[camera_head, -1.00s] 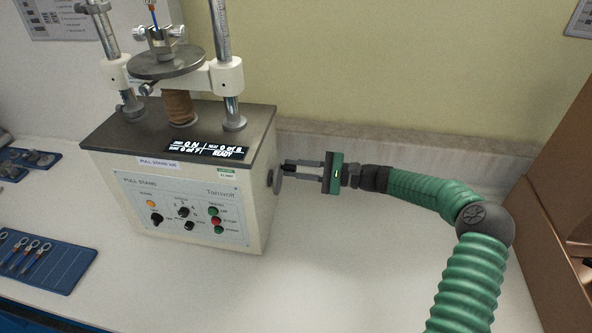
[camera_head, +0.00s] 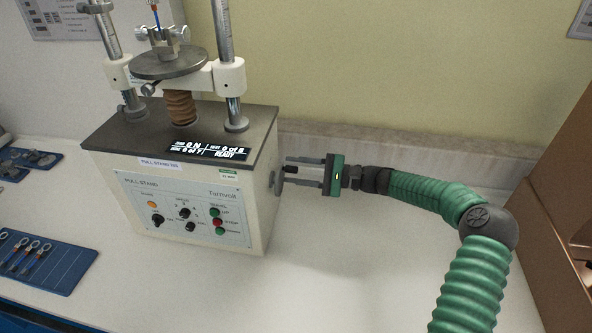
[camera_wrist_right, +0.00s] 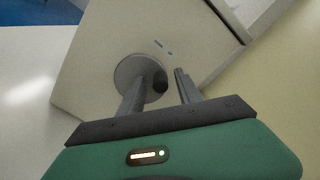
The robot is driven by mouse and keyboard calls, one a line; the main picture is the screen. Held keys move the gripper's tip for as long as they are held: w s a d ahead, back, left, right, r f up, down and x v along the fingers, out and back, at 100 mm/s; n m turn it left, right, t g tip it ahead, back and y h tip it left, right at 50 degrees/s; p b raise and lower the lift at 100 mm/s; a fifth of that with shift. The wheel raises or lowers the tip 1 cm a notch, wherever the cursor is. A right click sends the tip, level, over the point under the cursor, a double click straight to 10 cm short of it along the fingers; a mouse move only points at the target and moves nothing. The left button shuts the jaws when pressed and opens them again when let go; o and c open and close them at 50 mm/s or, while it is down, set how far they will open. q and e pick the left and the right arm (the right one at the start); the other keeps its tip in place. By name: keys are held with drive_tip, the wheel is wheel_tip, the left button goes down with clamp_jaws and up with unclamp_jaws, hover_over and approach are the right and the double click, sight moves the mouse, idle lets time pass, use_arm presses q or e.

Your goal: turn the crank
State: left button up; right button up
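The crank is a grey disc (camera_head: 278,179) on the right side of the white pull stand (camera_head: 190,205), with a short black handle (camera_head: 291,169) sticking out. My right gripper (camera_head: 288,170) is open at the crank, with its fingers on either side of the handle. The right wrist view also shows the crank disc (camera_wrist_right: 132,72), and the black handle (camera_wrist_right: 160,83) lies between the fingertips there. A gap shows between the handle and the right finger; I cannot tell if the left finger touches it. My left gripper is not in view.
The stand's display (camera_head: 208,149) reads 0 N and READY. A blue tray (camera_head: 65,265) with several ringed samples lies at the left. A brown box (camera_head: 560,190) stands at the right. The white bench (camera_head: 350,270) in front of my right arm is clear.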

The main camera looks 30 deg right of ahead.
drive_tip(key=v, duration=1.7)
drive_tip(key=shift+f, duration=0.15)
drive_tip(key=shift+a, duration=0.1)
